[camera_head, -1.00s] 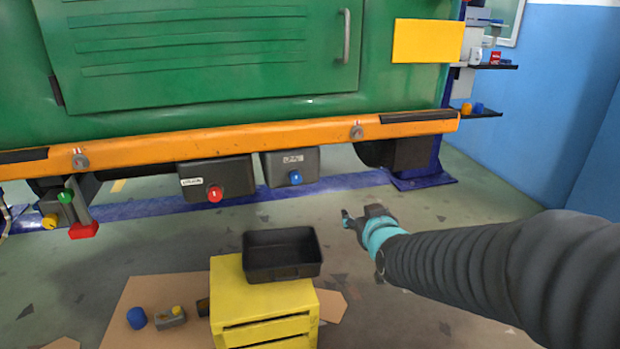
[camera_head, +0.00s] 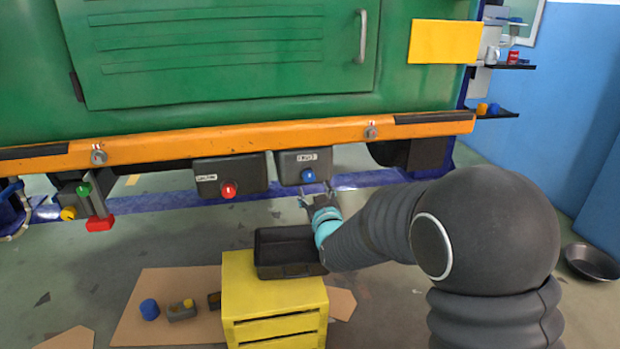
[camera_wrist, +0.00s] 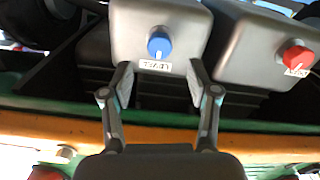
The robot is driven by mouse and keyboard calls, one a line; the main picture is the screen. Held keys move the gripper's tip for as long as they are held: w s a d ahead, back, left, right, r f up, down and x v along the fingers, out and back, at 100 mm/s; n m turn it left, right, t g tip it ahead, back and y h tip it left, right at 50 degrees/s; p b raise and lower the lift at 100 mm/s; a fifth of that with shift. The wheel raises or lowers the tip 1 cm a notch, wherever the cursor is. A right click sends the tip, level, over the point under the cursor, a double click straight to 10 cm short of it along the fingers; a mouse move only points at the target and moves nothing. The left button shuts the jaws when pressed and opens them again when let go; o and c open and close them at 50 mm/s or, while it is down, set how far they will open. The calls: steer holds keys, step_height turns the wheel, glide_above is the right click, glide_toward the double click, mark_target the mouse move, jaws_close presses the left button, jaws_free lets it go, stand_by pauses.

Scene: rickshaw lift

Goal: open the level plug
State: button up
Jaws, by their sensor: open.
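The level plug is a blue round knob (camera_head: 308,175) on the right-hand grey box (camera_head: 290,161) under the orange beam. The wrist view shows this blue plug (camera_wrist: 159,43) with a white label (camera_wrist: 155,66) that appears to read LEVEL, upside down. My gripper (camera_head: 317,192) is open and empty, just below the blue plug in the head view. In the wrist view my gripper (camera_wrist: 158,82) has its two fingers spread to either side of the plug's line. The plug sits between and beyond the fingertips, apparently untouched.
A red plug (camera_head: 229,190) is on the neighbouring grey box (camera_head: 250,172); it also shows in the wrist view (camera_wrist: 296,55). A black tray (camera_head: 285,270) sits on a yellow stand (camera_head: 245,300) below my gripper. The orange beam (camera_head: 230,139) runs above the boxes.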

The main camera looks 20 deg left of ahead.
mark_target(310, 178)
steer(key=x, duration=0.6)
steer(key=shift+w+a+p, duration=0.1)
steer(key=shift+w+p, duration=0.05)
steer(key=shift+p, duration=0.2)
jaws_close()
